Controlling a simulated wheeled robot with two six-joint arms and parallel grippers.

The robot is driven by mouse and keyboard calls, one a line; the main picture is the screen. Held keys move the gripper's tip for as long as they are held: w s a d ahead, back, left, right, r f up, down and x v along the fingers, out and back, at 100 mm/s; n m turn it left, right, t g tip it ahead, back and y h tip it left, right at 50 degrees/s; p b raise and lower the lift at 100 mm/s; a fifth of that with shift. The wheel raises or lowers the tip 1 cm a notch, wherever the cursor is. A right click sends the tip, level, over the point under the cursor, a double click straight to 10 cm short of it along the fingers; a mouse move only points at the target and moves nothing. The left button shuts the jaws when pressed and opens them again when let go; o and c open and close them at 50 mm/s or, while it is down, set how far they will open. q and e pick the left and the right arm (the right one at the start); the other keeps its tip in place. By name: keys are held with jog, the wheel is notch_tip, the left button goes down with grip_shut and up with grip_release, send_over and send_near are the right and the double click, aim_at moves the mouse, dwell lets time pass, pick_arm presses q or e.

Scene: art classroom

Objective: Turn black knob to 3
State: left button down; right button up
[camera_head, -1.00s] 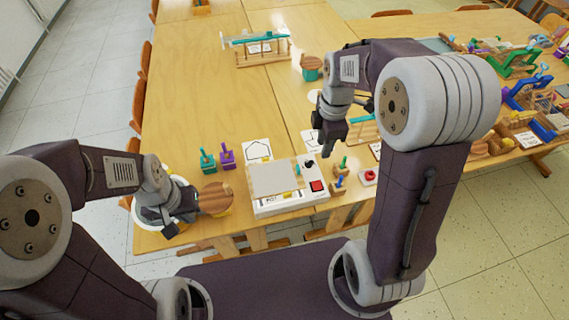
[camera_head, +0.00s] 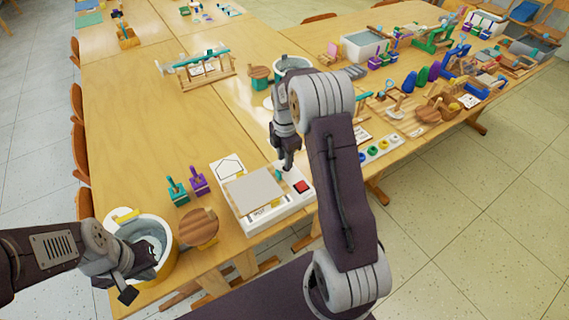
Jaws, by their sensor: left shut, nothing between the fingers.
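The white device box (camera_head: 243,228) stands at the front edge of the table, with a grey plate (camera_head: 253,191) on its top and a red button (camera_head: 301,186) at its right side. My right gripper (camera_head: 288,168) points down over the back right part of the box, at the spot of the black knob. The knob is hidden by, or merges with, the dark fingers, so I cannot tell whether they touch it. The number marks are too small to read. My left gripper (camera_head: 128,291) is shut and empty, in front of the yellow and grey bucket at the front left.
The yellow and grey bucket (camera_head: 165,262) and a round wooden piece (camera_head: 199,228) stand left of the box. Teal (camera_head: 177,192) and purple (camera_head: 199,181) stamp-like pieces stand behind them. A row of coloured rings lies to the right. The table's left middle is clear.

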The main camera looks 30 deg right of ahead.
jog(key=shift+d+f, duration=0.1)
jog(key=shift+f, duration=1.05)
grip_shut()
